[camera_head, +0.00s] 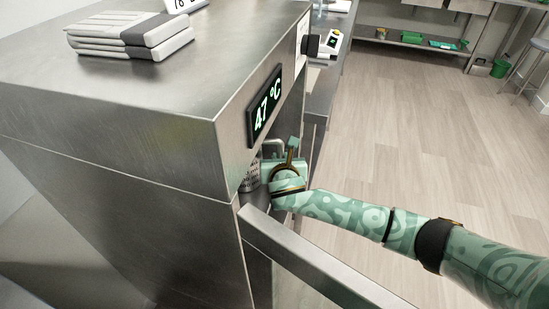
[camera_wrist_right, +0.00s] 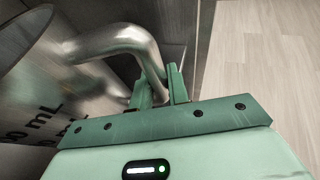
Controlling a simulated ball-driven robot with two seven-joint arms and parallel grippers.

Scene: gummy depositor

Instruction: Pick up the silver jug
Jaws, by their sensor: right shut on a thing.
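The silver jug (camera_wrist_right: 30,75) is at the left of the right wrist view, with dark mL markings on its side and a curved metal handle (camera_wrist_right: 125,38). In the head view a small part of the jug (camera_head: 251,179) shows inside the steel cabinet's opening; the rest is hidden by the cabinet and my gripper. My right gripper (camera_wrist_right: 162,88) is shut on the jug's handle; it also shows in the head view (camera_head: 272,160), reaching into the opening. My left gripper is not in view.
Folded grey cloths (camera_head: 130,35) lie on top. Clear wooden floor (camera_head: 430,130) lies to the right.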

